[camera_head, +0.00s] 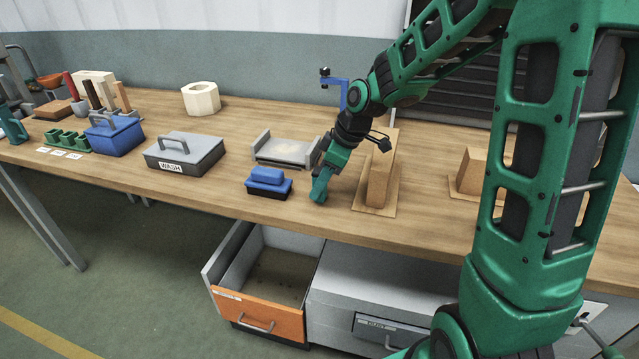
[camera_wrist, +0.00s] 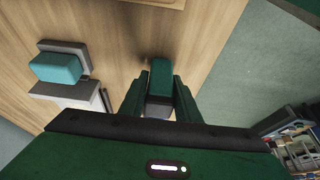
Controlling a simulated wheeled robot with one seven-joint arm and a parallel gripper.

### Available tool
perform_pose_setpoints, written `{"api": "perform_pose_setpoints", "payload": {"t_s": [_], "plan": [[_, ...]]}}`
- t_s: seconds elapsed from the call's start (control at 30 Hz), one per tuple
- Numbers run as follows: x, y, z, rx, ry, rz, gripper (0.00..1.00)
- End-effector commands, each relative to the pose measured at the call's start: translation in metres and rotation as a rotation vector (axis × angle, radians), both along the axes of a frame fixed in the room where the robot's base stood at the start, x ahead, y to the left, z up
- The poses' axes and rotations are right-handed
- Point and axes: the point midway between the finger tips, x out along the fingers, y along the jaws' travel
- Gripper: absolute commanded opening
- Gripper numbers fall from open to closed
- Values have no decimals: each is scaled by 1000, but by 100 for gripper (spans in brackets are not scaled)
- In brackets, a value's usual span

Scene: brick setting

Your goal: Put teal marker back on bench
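My gripper (camera_head: 320,190) points down at the bench's front edge, between the blue block and the cardboard stand. In the wrist view its dark green fingers (camera_wrist: 160,98) stand on both sides of a dark teal block (camera_wrist: 160,78), which looks like the teal marker. The block fills most of the gap and reaches past the fingertips. It is shaded, and I cannot tell whether it touches the bench (camera_head: 235,202). A brighter teal block (camera_wrist: 56,68) shows at a grey rail in the wrist view; I cannot make it out in the head view.
The blue block on a dark base (camera_head: 268,183) is left of my gripper. A grey-railed tray (camera_head: 286,151) lies behind, and a cardboard stand (camera_head: 378,180) is close on the right. A grey WASH box (camera_head: 184,156) is farther left. An open orange-fronted drawer (camera_head: 258,315) is below.

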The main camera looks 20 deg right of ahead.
Motion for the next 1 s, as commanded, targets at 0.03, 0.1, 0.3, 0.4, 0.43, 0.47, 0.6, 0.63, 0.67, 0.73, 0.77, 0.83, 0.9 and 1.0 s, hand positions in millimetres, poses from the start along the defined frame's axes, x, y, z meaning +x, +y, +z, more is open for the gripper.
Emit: {"api": "perform_pose_setpoints", "payload": {"t_s": [0.03, 0.1, 0.3, 0.4, 0.43, 0.47, 0.6, 0.63, 0.67, 0.73, 0.77, 0.83, 0.9, 1.0], "plan": [[0, 0, 0, 0, 0, 0, 42], [0, 0, 0, 0, 0, 0, 47], [0, 0, 0, 0, 0, 0, 47], [0, 0, 3, -1, -1, 0, 47], [0, -1, 4, 0, -2, -2, 47], [-1, -2, 7, 0, -2, -2, 47], [-4, -8, 25, -2, -4, -3, 47], [-5, -10, 30, -1, -5, -3, 47], [-7, -12, 36, -1, -5, -3, 47], [-10, -16, 49, -1, -5, -2, 47], [-11, -18, 55, -1, -5, -2, 47], [-14, -23, 68, -1, -5, -3, 47], [-18, -27, 80, -1, -5, -3, 47], [-21, -31, 94, -1, -3, -1, 47]]}}
